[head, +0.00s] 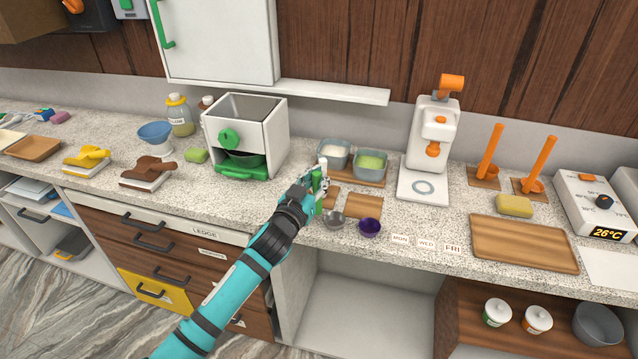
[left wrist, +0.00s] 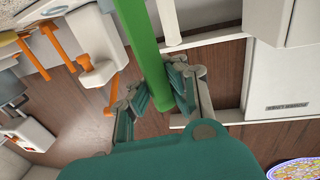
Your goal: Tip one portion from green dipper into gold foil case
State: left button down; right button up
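My left gripper (head: 317,187) is over the counter, in front of the two bowls. In the left wrist view its fingers (left wrist: 160,88) are closed around a long green handle, the green dipper (left wrist: 142,35). The dipper's cup end is not clearly visible. A small silver-grey cup (head: 335,220) and a purple foil case (head: 369,227) stand on the counter just right of the gripper. I cannot make out a gold foil case. A bowl with green contents (head: 371,164) and a bowl with white contents (head: 334,153) stand behind the gripper. My right gripper is not in view.
A white box machine with a green knob (head: 244,135) stands left of the gripper. A white dispenser (head: 432,135), orange-handled dippers (head: 490,155) and a wooden board (head: 523,243) are to the right. Labels (head: 427,243) line the front edge. A wall shelf (head: 330,92) is above.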

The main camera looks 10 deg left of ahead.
pick_arm(q)
jog(key=s+a+f+n+t+y+b, duration=0.1)
jog(key=a+n+t+y+b, duration=0.1)
jog(key=a+n+b, duration=0.4)
jog(key=s+a+f+n+t+y+b, duration=0.1)
jog(key=a+f+n+t+y+b, duration=0.1)
jog(key=a+n+b, duration=0.4)
jog(key=shift+s+a+n+t+y, duration=0.3)
jog(key=shift+n+y, duration=0.4)
jog(key=shift+n, duration=2.2)
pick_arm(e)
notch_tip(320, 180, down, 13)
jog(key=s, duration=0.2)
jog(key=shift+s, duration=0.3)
pick_arm(q)
jog(key=shift+d, duration=0.1)
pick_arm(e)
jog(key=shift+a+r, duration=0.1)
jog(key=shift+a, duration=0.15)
pick_arm(q)
jog(key=shift+r, duration=0.15)
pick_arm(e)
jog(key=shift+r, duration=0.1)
